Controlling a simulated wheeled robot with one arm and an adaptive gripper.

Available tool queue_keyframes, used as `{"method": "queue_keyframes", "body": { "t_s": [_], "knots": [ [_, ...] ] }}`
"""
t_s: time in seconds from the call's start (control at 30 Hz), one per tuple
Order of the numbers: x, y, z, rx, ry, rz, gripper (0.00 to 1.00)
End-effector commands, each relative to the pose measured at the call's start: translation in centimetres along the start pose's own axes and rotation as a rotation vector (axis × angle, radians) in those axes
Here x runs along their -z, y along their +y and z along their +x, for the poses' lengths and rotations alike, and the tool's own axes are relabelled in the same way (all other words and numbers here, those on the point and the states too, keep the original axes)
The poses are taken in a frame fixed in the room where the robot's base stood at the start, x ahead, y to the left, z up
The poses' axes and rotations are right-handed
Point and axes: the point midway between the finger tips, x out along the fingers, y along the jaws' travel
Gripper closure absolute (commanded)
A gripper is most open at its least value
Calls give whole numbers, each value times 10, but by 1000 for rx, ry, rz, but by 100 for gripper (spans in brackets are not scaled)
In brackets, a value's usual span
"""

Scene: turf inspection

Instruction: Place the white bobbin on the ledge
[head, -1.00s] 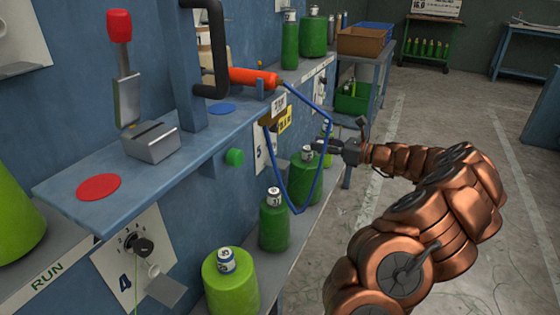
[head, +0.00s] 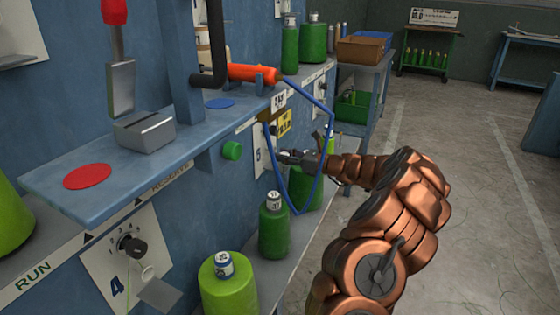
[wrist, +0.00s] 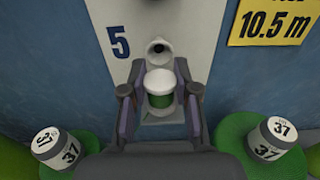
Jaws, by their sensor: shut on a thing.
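My gripper (head: 290,157) reaches to the wall panel marked 5 (head: 259,150). In the wrist view its fingers (wrist: 160,95) are shut on the white bobbin (wrist: 160,80), which has a white top flange and green thread below it. The bobbin is upright, just in front of a small grey ledge (wrist: 163,118) on panel 5, below a round metal eye (wrist: 158,48). Whether its base touches the ledge is hidden. In the head view the bobbin is too small to make out clearly.
Green cones with white tops marked 37 stand at both sides of my gripper in the wrist view, left (wrist: 47,147) and right (wrist: 270,140). A blue cord (head: 330,125) hangs in a loop near my wrist. Panel 4 (head: 125,262) has a dark knob.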

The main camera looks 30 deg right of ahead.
Motion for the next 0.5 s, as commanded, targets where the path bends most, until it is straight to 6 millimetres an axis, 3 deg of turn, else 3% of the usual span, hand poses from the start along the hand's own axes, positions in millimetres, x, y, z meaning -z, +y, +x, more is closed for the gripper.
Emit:
{"method": "queue_keyframes", "body": {
  "t_s": [0.17,0.5],
  "knots": [
    [15,0,17,-1,-1,0,94],
    [16,0,17,-1,-1,-1,94]
  ]
}}
